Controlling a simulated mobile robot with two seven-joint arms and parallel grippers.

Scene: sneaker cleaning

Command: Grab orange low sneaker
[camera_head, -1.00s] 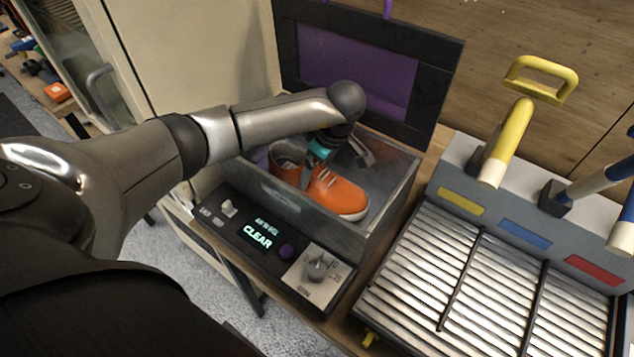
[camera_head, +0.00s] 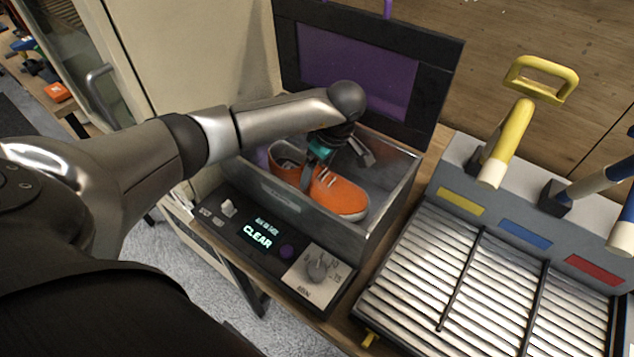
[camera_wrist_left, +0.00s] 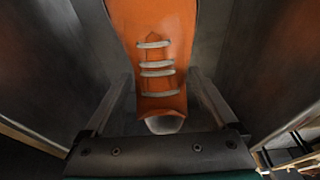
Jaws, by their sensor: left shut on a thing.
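The orange low sneaker (camera_head: 342,194) has white laces and a white sole. It sits inside the open grey metal box (camera_head: 400,190), its toe toward the right. My left gripper (camera_head: 322,172) reaches down into the box from above and is shut on the sneaker around its middle. In the left wrist view the sneaker's orange upper and laces (camera_wrist_left: 155,62) show between the two fingers (camera_wrist_left: 163,104). The sneaker's underside is hidden. My right gripper is not in view.
The box's purple-windowed lid (camera_head: 355,65) stands open behind. A control panel (camera_head: 265,240) reading CLEAR is in front. A slatted rack (camera_head: 480,280) with yellow, blue and red labels stands right, below a yellow-handled lever (camera_head: 508,140).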

